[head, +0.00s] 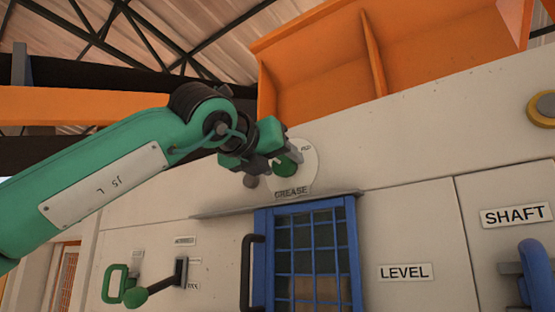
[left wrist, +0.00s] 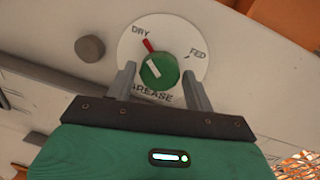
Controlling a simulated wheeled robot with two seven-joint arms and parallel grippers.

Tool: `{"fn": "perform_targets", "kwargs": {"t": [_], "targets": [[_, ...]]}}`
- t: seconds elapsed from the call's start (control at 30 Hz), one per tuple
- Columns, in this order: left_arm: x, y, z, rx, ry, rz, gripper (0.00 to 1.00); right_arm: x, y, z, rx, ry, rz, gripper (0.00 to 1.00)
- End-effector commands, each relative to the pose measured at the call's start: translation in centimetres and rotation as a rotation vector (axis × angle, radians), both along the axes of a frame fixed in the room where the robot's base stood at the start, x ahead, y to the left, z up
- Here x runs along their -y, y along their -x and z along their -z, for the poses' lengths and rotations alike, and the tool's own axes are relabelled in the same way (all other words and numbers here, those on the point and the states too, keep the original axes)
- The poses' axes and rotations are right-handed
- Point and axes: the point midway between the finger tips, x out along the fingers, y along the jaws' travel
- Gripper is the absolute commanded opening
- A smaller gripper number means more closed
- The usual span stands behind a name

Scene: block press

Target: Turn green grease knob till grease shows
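The green grease knob (left wrist: 158,72) sits on a round white dial (left wrist: 130,38) marked DRY, FED and GREASE. A red pointer (left wrist: 148,45) on the dial points toward DRY. The knob's white mark slants to the upper left. My left gripper (left wrist: 160,80) is open, with one finger on each side of the knob's lower part; I cannot tell whether they touch it. In the head view the left gripper (head: 277,165) is at the knob (head: 285,169) and partly covers the dial (head: 305,165). My right gripper is not in view.
A grey round stud (left wrist: 90,48) stands left of the dial. Below are a ledge (head: 275,204), a blue barred door (head: 310,250) with a black handle (head: 250,270), and a green-handled lever (head: 135,297). An orange hopper (head: 330,60) rises above.

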Motion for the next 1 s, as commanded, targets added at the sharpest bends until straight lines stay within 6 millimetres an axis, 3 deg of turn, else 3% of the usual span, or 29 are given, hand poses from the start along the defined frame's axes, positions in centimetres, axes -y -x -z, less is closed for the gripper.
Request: {"fn": "perform_targets", "kwargs": {"t": [0.03, 0.17, 0.57, 1.0], "targets": [[0.0, 0.0, 0.0, 0.0, 0.0, 0.0, 0.43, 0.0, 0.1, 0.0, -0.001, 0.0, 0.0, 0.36], [0.0, 0.0, 0.0, 0.0, 0.0, 0.0, 0.2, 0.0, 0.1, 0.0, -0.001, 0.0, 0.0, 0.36], [-0.1, 0.0, 0.1, 0.043, -0.057, -0.001, 0.2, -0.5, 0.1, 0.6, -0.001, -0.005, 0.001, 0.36], [-0.1, 0.0, 0.2, 0.255, -0.347, -0.001, 0.2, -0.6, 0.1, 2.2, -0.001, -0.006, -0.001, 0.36]]}}
